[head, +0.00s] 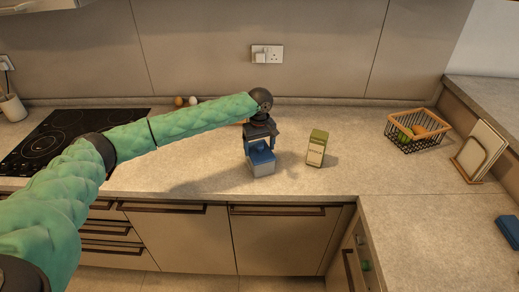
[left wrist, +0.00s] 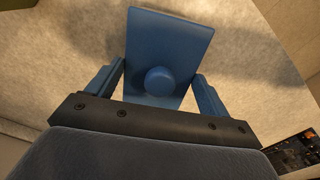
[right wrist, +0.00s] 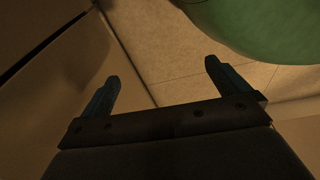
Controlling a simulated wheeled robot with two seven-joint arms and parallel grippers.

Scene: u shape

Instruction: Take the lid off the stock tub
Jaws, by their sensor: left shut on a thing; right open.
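The stock tub (head: 262,170) is a small pale grey box on the counter. Its blue lid (head: 261,156) sits on top and looks level. In the left wrist view the lid (left wrist: 172,38) is a blue rectangle with a round blue knob (left wrist: 160,80). My left gripper (head: 258,142) is above the tub. Its fingers (left wrist: 157,88) are shut on the lid, one at each side, with the knob between them. The tub's body is hidden beneath the lid in that view. My right gripper (right wrist: 158,82) is open and empty, away from the counter top, and outside the head view.
A green and cream carton (head: 317,148) stands just right of the tub. A wire basket (head: 417,130) with produce and a rack (head: 481,152) are farther right. A black hob (head: 65,137) is at left. Eggs (head: 186,101) lie behind my left arm.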

